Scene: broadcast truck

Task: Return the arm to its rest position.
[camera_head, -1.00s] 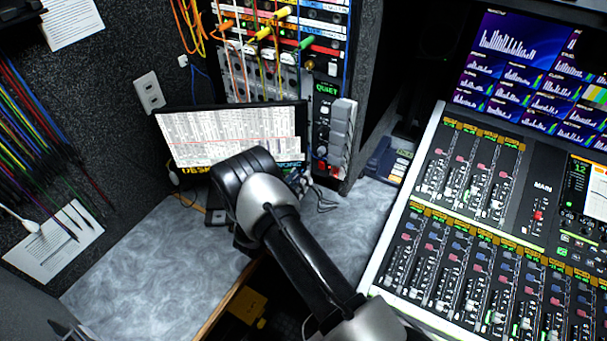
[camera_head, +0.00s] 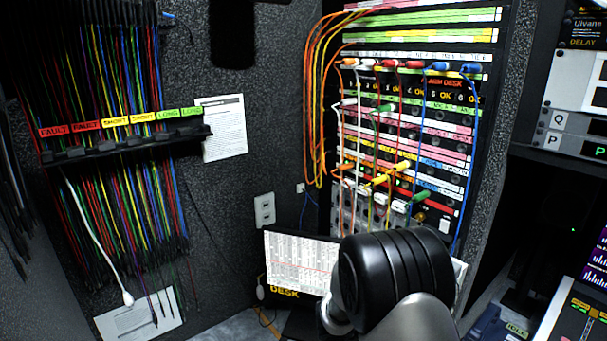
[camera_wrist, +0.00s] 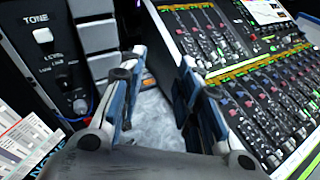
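My arm (camera_head: 395,275) rises from the bottom of the head view, a black rounded joint with a grey link. It covers part of the desk screen (camera_head: 295,265). My gripper is hidden behind the arm there. In the wrist view my gripper (camera_wrist: 160,85) shows two blue and black fingers set apart, with grey desktop (camera_wrist: 155,115) visible between them. It is open and holds nothing.
A patch bay rack (camera_head: 420,130) with coloured cables stands behind the arm. Cables hang from a labelled wall rack (camera_head: 125,137) at left, a white cable (camera_head: 100,240) among them. A wall socket plate (camera_head: 264,210) is above the screen. Only a little desktop (camera_head: 245,325) shows.

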